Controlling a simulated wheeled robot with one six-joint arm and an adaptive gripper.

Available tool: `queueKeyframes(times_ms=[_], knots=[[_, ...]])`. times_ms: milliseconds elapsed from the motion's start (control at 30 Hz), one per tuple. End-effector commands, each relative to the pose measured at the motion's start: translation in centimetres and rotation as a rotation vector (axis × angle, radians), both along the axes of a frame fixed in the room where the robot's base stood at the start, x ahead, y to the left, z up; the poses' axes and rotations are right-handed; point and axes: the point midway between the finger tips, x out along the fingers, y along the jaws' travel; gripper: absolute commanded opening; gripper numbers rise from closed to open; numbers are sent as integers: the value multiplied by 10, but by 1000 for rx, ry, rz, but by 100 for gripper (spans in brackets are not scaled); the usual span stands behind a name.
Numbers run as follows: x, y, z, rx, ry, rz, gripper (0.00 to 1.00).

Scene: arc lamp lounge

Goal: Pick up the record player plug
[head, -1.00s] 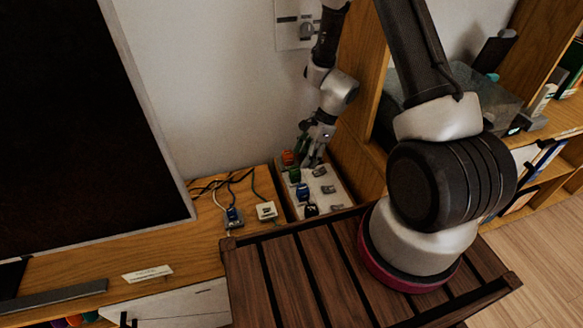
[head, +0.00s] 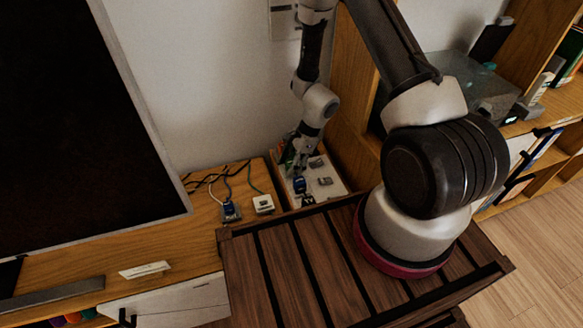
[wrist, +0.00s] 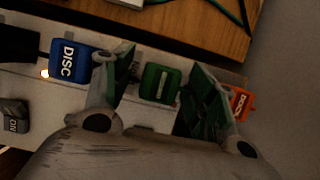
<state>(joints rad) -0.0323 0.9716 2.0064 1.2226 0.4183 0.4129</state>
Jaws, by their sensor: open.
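My gripper (wrist: 163,88) is open over the row of plugs on a pale power strip (head: 327,188). In the wrist view, a green plug (wrist: 160,83) with a pale bar mark sits between its two green-padded fingers, with no clear sign of contact. A blue plug (wrist: 70,61) marked DISC is left of the fingers and also shows in the head view (head: 299,185). An orange plug (wrist: 240,103) is at the right finger. A black plug (wrist: 18,44) is at the far left. No readable label names the record player. In the head view my gripper (head: 295,168) hides part of the row.
A loose blue plug (head: 230,211) and a white plug (head: 263,204) with cables lie on the wooden shelf (head: 190,238) left of the strip. A large dark screen (head: 70,110) stands left. A wooden cabinet side rises right of the strip. A slatted crate top (head: 290,265) is in front.

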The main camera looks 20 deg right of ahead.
Motion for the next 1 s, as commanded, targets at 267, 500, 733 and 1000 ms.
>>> queueKeyframes(times_ms=[267, 500, 733, 1000], knots=[[0, 0, 0, 0, 0, 0, 17], [0, 0, 0, 0, 0, 0, 5], [1, 0, 10, 1, -4, 1, 5], [1, 0, 54, 0, -4, 3, 5]])
